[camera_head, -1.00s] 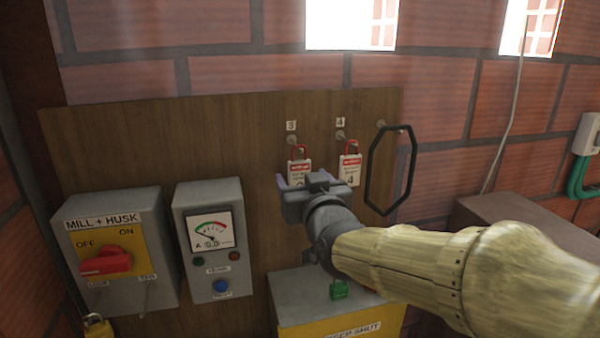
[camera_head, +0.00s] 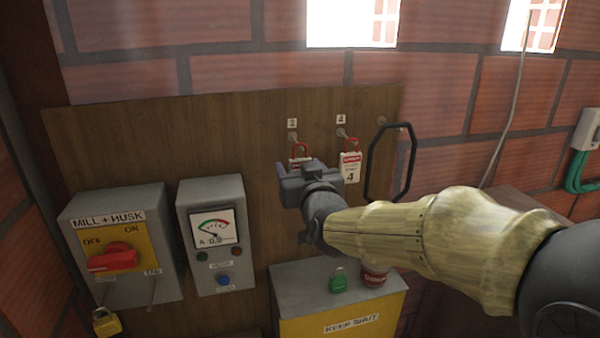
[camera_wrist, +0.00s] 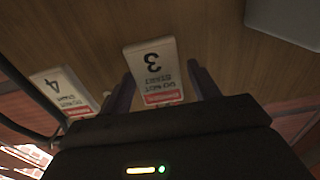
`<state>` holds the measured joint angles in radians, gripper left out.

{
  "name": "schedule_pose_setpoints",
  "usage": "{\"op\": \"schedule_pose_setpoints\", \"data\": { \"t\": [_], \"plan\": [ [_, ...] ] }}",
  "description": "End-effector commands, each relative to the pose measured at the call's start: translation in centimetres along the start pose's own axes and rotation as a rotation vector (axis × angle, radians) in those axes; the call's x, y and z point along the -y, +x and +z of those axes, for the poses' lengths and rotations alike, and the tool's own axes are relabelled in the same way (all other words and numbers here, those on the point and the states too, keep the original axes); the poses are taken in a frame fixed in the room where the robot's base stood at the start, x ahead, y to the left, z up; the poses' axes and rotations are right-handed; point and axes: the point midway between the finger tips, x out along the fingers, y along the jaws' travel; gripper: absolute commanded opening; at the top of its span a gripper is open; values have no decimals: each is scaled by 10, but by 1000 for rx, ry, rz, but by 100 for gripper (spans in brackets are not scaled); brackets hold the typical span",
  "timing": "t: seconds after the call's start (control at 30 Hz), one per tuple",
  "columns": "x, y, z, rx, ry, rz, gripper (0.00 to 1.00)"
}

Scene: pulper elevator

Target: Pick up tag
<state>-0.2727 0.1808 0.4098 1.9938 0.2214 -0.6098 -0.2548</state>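The white tag marked 3, with a red band and red shackle, hangs on a peg of the wooden board; in the head view only its upper part (camera_head: 300,160) shows above my gripper (camera_head: 299,167). In the wrist view the tag (camera_wrist: 155,72) appears upside down between the two dark fingers of my gripper (camera_wrist: 161,72). The fingers are apart, with a clear gap on the tag's right side; I cannot tell whether the left finger touches it. A similar tag marked 4 (camera_head: 350,168) hangs to the right and also shows in the wrist view (camera_wrist: 63,92).
A black octagonal ring (camera_head: 370,165) hangs right of tag 4. A meter box (camera_head: 212,235) and a red-handled switch box (camera_head: 115,245) stand left.

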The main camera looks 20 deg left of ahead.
Motion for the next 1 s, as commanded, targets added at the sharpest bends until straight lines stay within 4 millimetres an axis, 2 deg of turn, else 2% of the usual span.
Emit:
{"op": "schedule_pose_setpoints", "data": {
  "t": [0.03, 0.2, 0.5, 0.7, 0.87, 1.0],
  "plan": [
    [0, 0, 0, 0, 0, 0, 50],
    [0, 0, 0, 0, 0, 0, 20],
    [0, 0, -2, -2, 0, 0, 19],
    [0, 0, -14, -5, 0, 0, 19],
    [0, -23, -13, -3, -2, 0, 19],
    [0, -50, -13, -4, -3, 1, 19]
  ]
}}
